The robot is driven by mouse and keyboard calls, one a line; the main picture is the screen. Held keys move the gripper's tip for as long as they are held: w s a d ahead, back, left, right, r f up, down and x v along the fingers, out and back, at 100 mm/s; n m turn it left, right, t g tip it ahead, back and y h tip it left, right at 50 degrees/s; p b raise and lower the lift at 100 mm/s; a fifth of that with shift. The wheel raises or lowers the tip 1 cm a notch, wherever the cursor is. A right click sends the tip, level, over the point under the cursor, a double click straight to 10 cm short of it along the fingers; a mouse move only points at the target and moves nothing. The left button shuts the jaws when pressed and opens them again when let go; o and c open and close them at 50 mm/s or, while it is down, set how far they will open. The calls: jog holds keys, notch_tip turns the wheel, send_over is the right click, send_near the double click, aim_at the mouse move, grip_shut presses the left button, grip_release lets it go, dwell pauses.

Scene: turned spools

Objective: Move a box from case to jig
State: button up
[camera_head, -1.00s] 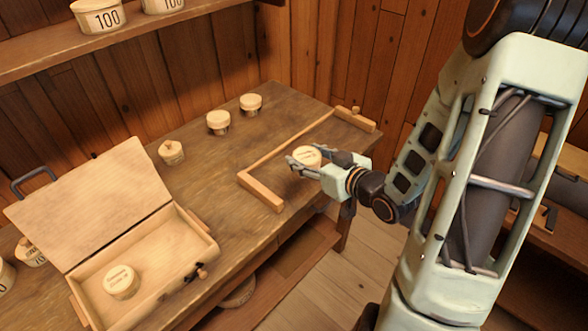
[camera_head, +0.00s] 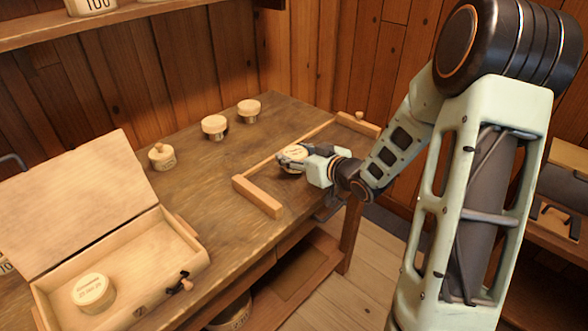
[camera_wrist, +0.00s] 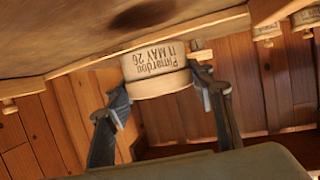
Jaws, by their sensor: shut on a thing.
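My gripper (camera_head: 297,158) is shut on a round pale wooden box (camera_head: 293,151) at the jig. In the wrist view the two fingers grip the sides of this box (camera_wrist: 156,68), which has dark lettering on its side. The jig (camera_head: 258,197) is a long thin wooden rail with a block at each end, lying on the bench. The held box is between the blocks, close to the rail; I cannot tell whether it touches the bench. The open case (camera_head: 190,262) is at lower left, with another round box (camera_head: 93,293) inside.
Two lidded round boxes (camera_head: 214,127) (camera_head: 248,111) and a knobbed pot (camera_head: 161,157) stand at the back of the bench (camera_head: 205,185). A shelf (camera_head: 130,17) with numbered tubs is above. Bench between case and jig is clear.

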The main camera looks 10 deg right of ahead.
jog(key=f+b, duration=0.2)
jog(key=f, duration=0.1)
jog(key=shift+w, duration=0.4)
jog(key=shift+f+b, duration=0.4)
jog(key=shift+b, duration=0.15)
jog(key=shift+f, duration=0.2)
jog(key=o, duration=1)
jog(key=shift+o, duration=0.2)
jog(key=shift+r, duration=0.1)
